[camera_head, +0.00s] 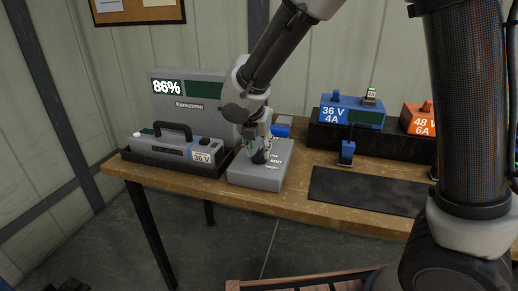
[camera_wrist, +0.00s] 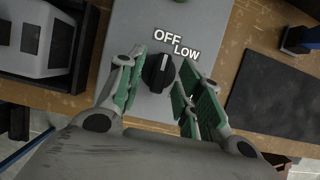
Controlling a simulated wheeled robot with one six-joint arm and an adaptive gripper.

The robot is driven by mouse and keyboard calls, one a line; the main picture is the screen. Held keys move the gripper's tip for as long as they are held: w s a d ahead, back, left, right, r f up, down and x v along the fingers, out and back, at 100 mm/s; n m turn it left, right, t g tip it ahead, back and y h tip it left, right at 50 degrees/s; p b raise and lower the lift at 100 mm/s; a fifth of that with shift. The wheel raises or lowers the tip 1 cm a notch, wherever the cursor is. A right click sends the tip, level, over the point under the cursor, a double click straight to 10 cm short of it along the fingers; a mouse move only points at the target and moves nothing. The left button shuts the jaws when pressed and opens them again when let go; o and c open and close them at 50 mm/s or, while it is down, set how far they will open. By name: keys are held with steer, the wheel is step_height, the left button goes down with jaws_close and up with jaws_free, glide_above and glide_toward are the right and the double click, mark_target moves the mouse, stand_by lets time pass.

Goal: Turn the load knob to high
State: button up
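The load knob (camera_wrist: 158,72) is a black round knob on top of a grey box (camera_head: 258,180). In the wrist view its white mark points up towards the OFF label; LOW is at its upper right. In the head view the MID label also shows on the box. My gripper (camera_wrist: 162,95) is open above the box, with green-padded fingers on either side of the knob. The left finger is close to it and the right finger stands further off; I cannot tell whether either touches. In the head view my gripper (camera_head: 260,150) largely hides the knob.
A blue 36 V charger (camera_head: 351,112) and orange 48 V charger (camera_head: 420,120) stand right. A dark mat (camera_head: 365,190) lies near the front edge.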

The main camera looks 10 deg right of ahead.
steer(key=shift+w+d+f, duration=0.15)
steer(key=shift+w+f, duration=0.05)
steer(key=shift+f, duration=0.35)
jaws_close()
